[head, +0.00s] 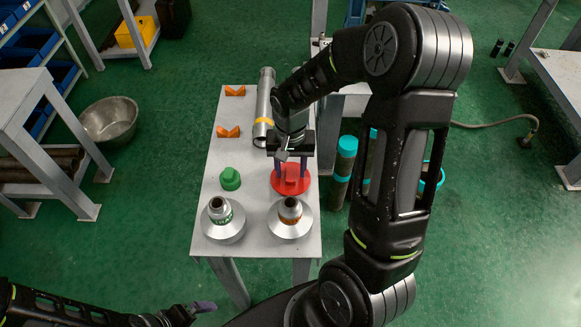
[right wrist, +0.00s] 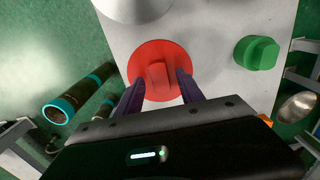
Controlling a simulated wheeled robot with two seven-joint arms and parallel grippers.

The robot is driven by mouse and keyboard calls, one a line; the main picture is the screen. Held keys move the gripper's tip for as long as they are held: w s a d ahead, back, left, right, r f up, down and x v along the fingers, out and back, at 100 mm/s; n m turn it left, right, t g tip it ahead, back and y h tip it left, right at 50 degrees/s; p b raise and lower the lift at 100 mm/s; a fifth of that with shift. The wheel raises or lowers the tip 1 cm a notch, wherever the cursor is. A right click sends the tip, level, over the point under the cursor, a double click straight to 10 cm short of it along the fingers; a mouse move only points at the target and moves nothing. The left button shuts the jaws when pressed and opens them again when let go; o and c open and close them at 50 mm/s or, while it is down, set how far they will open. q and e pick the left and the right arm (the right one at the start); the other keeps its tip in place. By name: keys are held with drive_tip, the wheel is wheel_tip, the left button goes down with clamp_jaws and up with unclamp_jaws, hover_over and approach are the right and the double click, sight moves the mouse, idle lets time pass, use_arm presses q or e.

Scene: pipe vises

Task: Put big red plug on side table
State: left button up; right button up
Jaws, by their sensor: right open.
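The big red plug (head: 291,181) is a wide flat disc with a raised grip block; it sits on the grey table (head: 252,165) near its right edge. It also shows in the right wrist view (right wrist: 157,55). My right gripper (head: 292,168) is over the plug, pointing down. In the right wrist view its two purple fingers (right wrist: 159,78) are apart, one on each side of the raised block, with gaps visible. My left gripper (head: 200,307) is low at the bottom of the head view, mostly cut off, away from the table. Its jaw opening is unclear.
A smaller green plug (head: 230,179) stands left of the red one. Two metal fittings (head: 222,218) (head: 290,217) stand at the near edge. A long pipe (head: 265,105) and orange V-blocks (head: 228,131) lie farther back. Other tables stand left (head: 22,88) and right (head: 560,80).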

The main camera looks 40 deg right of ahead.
sight(291, 174)
drive_tip(key=shift+r, duration=0.2)
wheel_tip(291, 174, up, 12)
drive_tip(key=shift+b, duration=0.4)
idle(1.6)
